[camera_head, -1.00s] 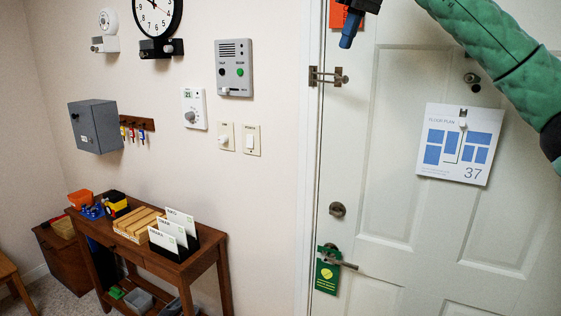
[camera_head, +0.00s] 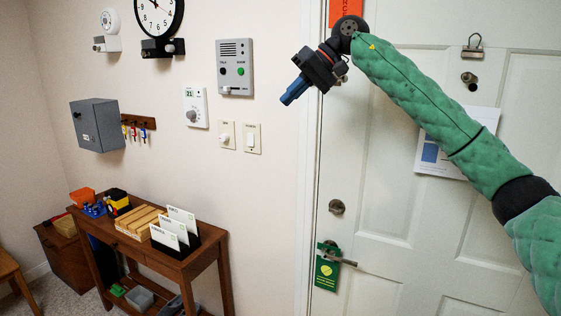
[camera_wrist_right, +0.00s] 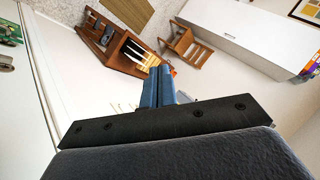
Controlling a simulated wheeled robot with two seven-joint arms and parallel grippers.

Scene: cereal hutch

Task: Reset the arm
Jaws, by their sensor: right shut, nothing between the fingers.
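My right arm, in a green padded sleeve, comes in from the lower right in the head view and crosses in front of the white door (camera_head: 390,215). My right gripper (camera_head: 287,101) is at the arm's end, in front of the door frame and wall, with its blue fingers together and empty. The right wrist view shows the same blue fingers (camera_wrist_right: 165,72) side by side, pointing out over the room. My left gripper does not show.
A wooden table (camera_head: 207,254) with a letter rack stands at the lower left. An intercom (camera_head: 235,68), switches (camera_head: 239,137) and a grey box (camera_head: 97,125) are on the wall. A green hanger (camera_head: 327,272) hangs from the door handle. A floor plan sheet (camera_head: 484,118) is partly behind my arm.

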